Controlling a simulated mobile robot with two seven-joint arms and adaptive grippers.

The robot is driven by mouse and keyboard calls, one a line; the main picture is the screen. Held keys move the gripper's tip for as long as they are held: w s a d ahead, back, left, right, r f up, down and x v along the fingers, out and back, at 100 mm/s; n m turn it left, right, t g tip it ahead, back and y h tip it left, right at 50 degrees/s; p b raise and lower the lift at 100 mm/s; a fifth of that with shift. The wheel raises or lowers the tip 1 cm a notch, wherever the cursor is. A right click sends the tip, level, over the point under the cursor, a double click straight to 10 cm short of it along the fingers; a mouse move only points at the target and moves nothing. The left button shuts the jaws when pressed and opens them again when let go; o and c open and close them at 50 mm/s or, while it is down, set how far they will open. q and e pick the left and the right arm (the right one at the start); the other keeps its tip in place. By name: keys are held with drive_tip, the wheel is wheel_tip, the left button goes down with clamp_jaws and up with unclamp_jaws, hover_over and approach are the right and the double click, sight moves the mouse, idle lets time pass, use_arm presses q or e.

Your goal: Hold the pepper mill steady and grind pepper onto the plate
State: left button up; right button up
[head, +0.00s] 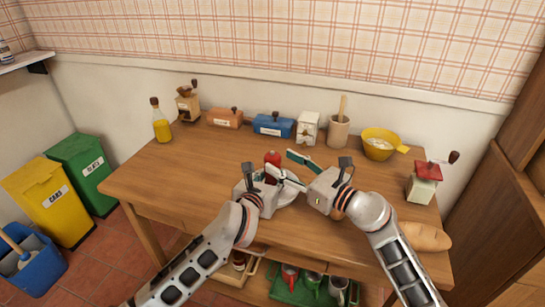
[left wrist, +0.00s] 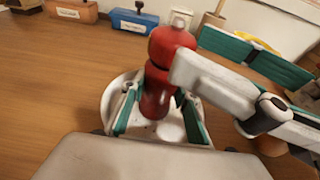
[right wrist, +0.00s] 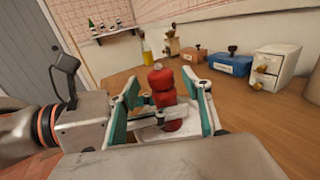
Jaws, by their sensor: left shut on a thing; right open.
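The red pepper mill (head: 272,158) stands roughly upright at the plate, and also shows in the left wrist view (left wrist: 158,85) and right wrist view (right wrist: 162,82). My left gripper (left wrist: 160,108) is shut on its lower body. The white plate (head: 291,191) is partly hidden by my grippers; its rim shows in the left wrist view (left wrist: 112,98). My right gripper (head: 289,167) is open at the mill's right. In the left wrist view one of its fingers overlaps the mill's upper part; I cannot tell whether it touches.
Along the back stand an oil bottle (head: 161,122), orange box (head: 225,118), blue box (head: 272,126), white drawer box (head: 307,129), utensil crock (head: 339,132) and yellow bowl (head: 380,148). A red-topped grinder (head: 424,183) and bread (head: 425,237) are right. The table's left is clear.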

sight(278, 160)
drive_tip(key=shift+x, duration=2.25)
drive_tip(key=c, duration=1.2)
